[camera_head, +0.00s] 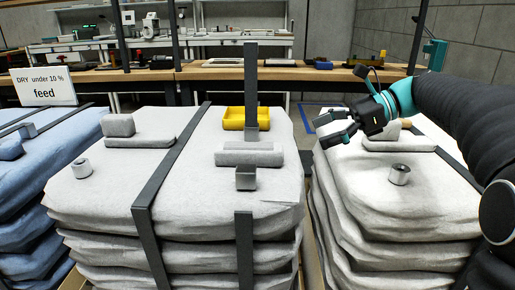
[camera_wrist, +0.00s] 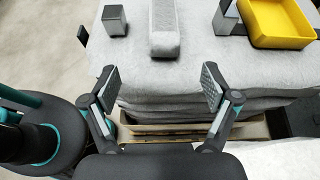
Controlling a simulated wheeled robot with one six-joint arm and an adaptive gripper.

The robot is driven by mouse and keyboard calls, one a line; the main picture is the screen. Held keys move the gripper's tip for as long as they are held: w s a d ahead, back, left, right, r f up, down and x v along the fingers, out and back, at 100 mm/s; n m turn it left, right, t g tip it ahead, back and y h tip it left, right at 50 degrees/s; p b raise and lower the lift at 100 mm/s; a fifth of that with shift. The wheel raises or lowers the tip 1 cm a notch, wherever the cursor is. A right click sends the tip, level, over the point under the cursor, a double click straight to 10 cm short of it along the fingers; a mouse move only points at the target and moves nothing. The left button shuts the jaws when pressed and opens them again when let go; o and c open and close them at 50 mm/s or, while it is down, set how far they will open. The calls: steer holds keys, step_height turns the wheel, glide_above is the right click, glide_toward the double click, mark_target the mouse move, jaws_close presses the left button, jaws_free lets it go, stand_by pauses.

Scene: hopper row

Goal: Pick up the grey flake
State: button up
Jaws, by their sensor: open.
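I cannot tell for sure which piece is the grey flake. A pale grey flat slab (camera_head: 250,158) lies on the middle sack stack, between a yellow bin and a darker grey block (camera_head: 245,178). The slab (camera_wrist: 165,30) and the block (camera_wrist: 115,20) also show at the top of the wrist view. Another flat grey slab (camera_head: 140,141) with a lump on it lies at the back left of that stack. My gripper (camera_head: 328,129) is open and empty, above the right stack's left edge. In the wrist view its fingertips (camera_wrist: 160,87) are spread, with the slab beyond them.
The yellow bin (camera_head: 235,118) sits behind a dark upright post (camera_head: 250,80). Dark straps cross the middle stack (camera_head: 110,210). A narrow gap separates these stacks. A wooden bench (camera_head: 220,72) runs behind.

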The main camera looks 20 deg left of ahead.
mark_target(266, 146)
steer(key=x, duration=0.2)
steer(key=b+x, duration=0.1)
steer(key=x, duration=0.2)
steer(key=w+x, duration=0.1)
steer(key=x, duration=0.2)
steer(key=shift+w+a+r, duration=0.1)
steer(key=shift+a+r, duration=0.2)
steer(key=shift+a, duration=0.1)
steer(key=shift+s+b+x, duration=0.15)
steer(key=shift+b+x, duration=0.15)
steer(key=shift+x, duration=1.05)
steer(key=shift+s+b+x, duration=0.2)
steer(key=shift+b+x, duration=0.1)
steer(key=shift+x, duration=1.05)
steer(key=shift+r, duration=0.1)
steer(key=c, duration=1.3)
